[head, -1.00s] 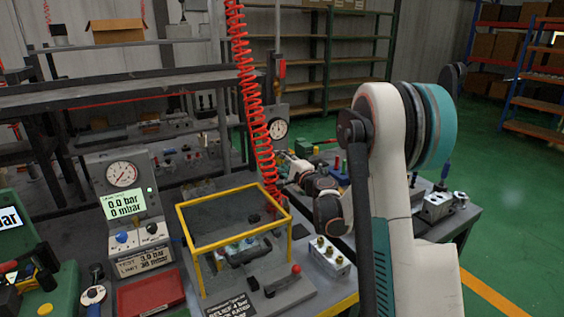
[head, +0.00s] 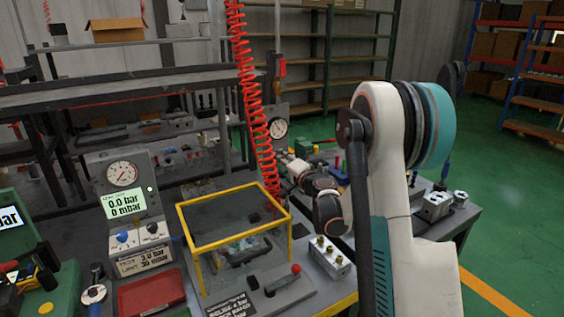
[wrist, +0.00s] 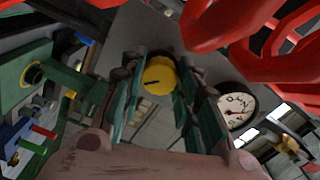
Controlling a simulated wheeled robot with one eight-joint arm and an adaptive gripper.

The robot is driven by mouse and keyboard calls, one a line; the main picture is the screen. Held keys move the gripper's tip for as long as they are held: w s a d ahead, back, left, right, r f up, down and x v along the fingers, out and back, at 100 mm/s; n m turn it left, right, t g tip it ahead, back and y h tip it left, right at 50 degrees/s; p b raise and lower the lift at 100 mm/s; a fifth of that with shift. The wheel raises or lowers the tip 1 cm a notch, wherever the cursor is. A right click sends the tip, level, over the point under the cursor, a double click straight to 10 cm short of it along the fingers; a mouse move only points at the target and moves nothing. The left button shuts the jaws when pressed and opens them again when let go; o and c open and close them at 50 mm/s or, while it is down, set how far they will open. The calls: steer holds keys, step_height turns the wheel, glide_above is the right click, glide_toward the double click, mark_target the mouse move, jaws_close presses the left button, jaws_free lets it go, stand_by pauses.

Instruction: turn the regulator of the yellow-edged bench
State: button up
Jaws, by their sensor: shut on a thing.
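The regulator is a round yellow knob (wrist: 158,76) with a dark mark on its face, in the upper middle of the wrist view. My gripper (wrist: 160,88) has its green-padded fingers on either side of the knob and is shut on it. A white dial gauge (wrist: 237,107) is to the right of the knob; it also shows in the head view (head: 279,128) on a grey panel behind the red hose. The knob cannot be made out in the head view, where the hose and my wrist cover that area. The yellow-edged bench (head: 344,304) is below my arm.
A coiled red hose (head: 250,95) hangs close to my wrist and crosses the wrist view's upper right (wrist: 215,25). A yellow-framed guard box (head: 234,215), a red-knobbed lever (head: 296,268) and a fitting block (head: 329,257) stand on the bench. Green floor (head: 520,190) is clear at right.

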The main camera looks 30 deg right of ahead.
steer(key=o, duration=1.1)
steer(key=shift+c, duration=0.2)
steer(key=s, duration=1.2)
steer(key=shift+d, duration=0.2)
steer(key=shift+r, duration=0.1)
